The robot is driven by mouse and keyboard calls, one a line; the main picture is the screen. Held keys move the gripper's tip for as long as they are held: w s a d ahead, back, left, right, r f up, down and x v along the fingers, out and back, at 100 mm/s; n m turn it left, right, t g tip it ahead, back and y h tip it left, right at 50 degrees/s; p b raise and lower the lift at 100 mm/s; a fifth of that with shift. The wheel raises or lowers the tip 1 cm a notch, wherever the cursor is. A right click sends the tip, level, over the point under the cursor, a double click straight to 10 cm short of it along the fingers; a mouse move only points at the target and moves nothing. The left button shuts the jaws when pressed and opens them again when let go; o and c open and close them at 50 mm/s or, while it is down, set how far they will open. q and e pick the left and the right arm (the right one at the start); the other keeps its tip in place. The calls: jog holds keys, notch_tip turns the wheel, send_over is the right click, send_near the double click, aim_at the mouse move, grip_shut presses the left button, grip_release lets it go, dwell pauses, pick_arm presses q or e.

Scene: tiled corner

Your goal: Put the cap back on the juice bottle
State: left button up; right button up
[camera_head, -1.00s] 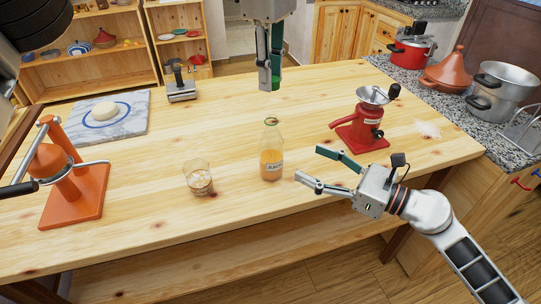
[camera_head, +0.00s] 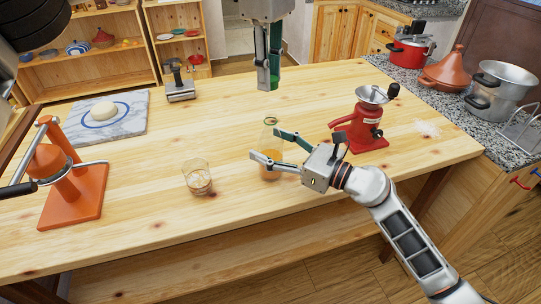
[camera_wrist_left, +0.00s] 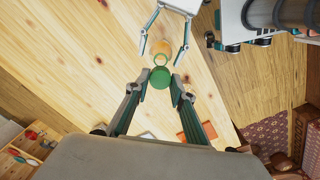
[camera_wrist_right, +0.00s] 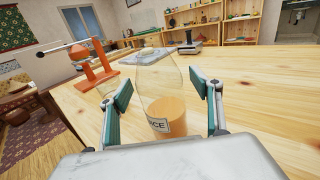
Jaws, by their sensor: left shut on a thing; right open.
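The juice bottle (camera_head: 269,172) stands upright on the wooden table, clear glass with orange juice and a label. In the right wrist view the bottle (camera_wrist_right: 158,92) stands between the fingers of my right gripper (camera_wrist_right: 162,108), which is open; gaps show beside the glass. In the head view my right gripper (camera_head: 267,146) hides part of the bottle. My left gripper (camera_head: 268,85) is shut on the green cap (camera_wrist_left: 160,78) and holds it well above the table. In the left wrist view the bottle (camera_wrist_left: 162,50) shows beyond the cap, apart from it.
A glass (camera_head: 197,178) stands left of the bottle. A red grinder (camera_head: 362,122) stands close to the right arm. An orange press (camera_head: 75,185), a marble board (camera_head: 133,125) and a metal press (camera_head: 180,88) are farther off. The table's middle is otherwise clear.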

jog(key=c, duration=1.7)
pick_arm(q)
send_over(269, 114)
jog(key=shift+f, duration=2.5)
jog(key=shift+f, duration=0.15)
jog(key=shift+f, duration=0.75)
jog(key=shift+f, duration=0.55)
pick_arm(e)
grip_shut()
